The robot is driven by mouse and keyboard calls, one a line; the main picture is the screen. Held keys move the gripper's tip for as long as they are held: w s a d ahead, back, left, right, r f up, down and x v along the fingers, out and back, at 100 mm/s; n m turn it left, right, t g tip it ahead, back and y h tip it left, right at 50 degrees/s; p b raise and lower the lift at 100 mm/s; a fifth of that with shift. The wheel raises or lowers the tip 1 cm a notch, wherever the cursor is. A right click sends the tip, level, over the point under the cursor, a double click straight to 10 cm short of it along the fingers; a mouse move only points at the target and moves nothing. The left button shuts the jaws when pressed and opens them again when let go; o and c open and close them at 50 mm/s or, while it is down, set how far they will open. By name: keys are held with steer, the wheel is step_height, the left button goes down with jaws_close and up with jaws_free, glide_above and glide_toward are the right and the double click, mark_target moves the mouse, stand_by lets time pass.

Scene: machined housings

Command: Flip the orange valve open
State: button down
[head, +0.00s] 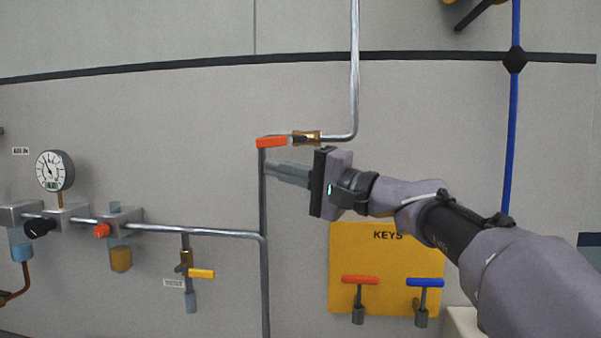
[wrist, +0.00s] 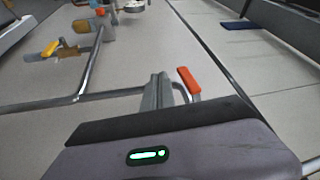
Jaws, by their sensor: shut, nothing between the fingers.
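The orange valve handle (head: 271,142) is on the pipe on the wall, left of a brass fitting (head: 307,138). In the head view it lies roughly level, along the line of the short horizontal pipe. In the wrist view the orange handle (wrist: 189,82) shows just right of my fingertips. My gripper (head: 270,168) is shut and empty. Its fingers point left, and their tips appear just below the handle in the head view. The tips (wrist: 157,80) look close to the handle, but I cannot tell whether they touch it.
A yellow-handled valve (head: 200,273) sits lower left. A pressure gauge (head: 54,171) and a red knob (head: 102,231) are further left. A yellow KEYS board (head: 385,255) with red and blue T-handled keys is below my arm. A vertical grey pipe (head: 264,205) runs beside my fingertips.

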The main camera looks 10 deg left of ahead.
steer(key=s+d+f, duration=0.4)
steer(key=d+f, duration=0.2)
steer(key=d, duration=0.2)
steer(key=shift+d, duration=0.25)
